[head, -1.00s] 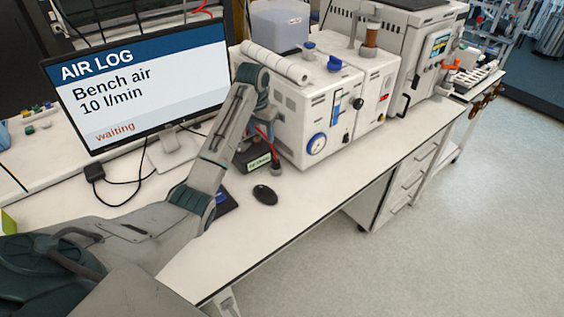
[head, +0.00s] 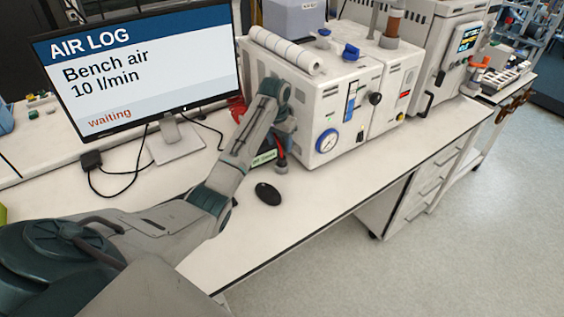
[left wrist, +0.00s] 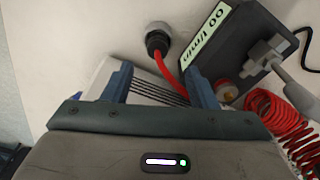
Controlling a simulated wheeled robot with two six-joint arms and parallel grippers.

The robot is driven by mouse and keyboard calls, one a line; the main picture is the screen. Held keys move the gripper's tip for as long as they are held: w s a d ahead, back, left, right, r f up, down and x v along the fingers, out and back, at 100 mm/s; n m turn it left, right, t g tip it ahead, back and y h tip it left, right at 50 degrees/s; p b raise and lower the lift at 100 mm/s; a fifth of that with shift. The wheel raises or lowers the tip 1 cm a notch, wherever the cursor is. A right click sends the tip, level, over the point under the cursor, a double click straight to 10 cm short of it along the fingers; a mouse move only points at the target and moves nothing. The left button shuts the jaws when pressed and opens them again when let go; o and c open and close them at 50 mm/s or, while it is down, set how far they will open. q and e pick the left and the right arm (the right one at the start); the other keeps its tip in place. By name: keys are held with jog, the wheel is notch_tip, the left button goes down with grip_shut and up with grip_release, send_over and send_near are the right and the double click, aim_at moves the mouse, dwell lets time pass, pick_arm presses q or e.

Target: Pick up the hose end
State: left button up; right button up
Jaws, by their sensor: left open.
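In the left wrist view a red hose (left wrist: 166,70) runs from a dark collar on a grey round fitting (left wrist: 157,38) down toward my fingers. It passes close to the right-hand finger; I cannot tell which part is the hose end. My left gripper (left wrist: 158,72) is open, its two blue fingers apart, with no grip visible on the hose. In the head view the grey fitting (head: 281,166) stands on the bench beside the white machine, with red above it. My left forearm hides most of the gripper there. My right gripper is not in view.
A dark box (left wrist: 225,50) with a flow label stands beside the hose. A coiled red hose (left wrist: 285,125) lies at the right. The monitor (head: 140,75), the white machine with a gauge (head: 325,115) and a black mouse (head: 268,194) stand around. The bench front (head: 300,212) is clear.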

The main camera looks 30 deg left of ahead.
aim_at(282, 157)
pick_arm(q)
jog(key=shift+f, duration=0.6)
jog(key=f+p, duration=0.1)
jog(key=f, duration=0.1)
jog(key=f+p, duration=0.1)
jog(key=f, duration=0.1)
jog(key=shift+w+d+f+p, duration=0.2)
jog(key=shift+f+p, duration=0.05)
jog(key=shift+p, duration=0.1)
jog(key=shift+f, duration=0.25)
grip_shut()
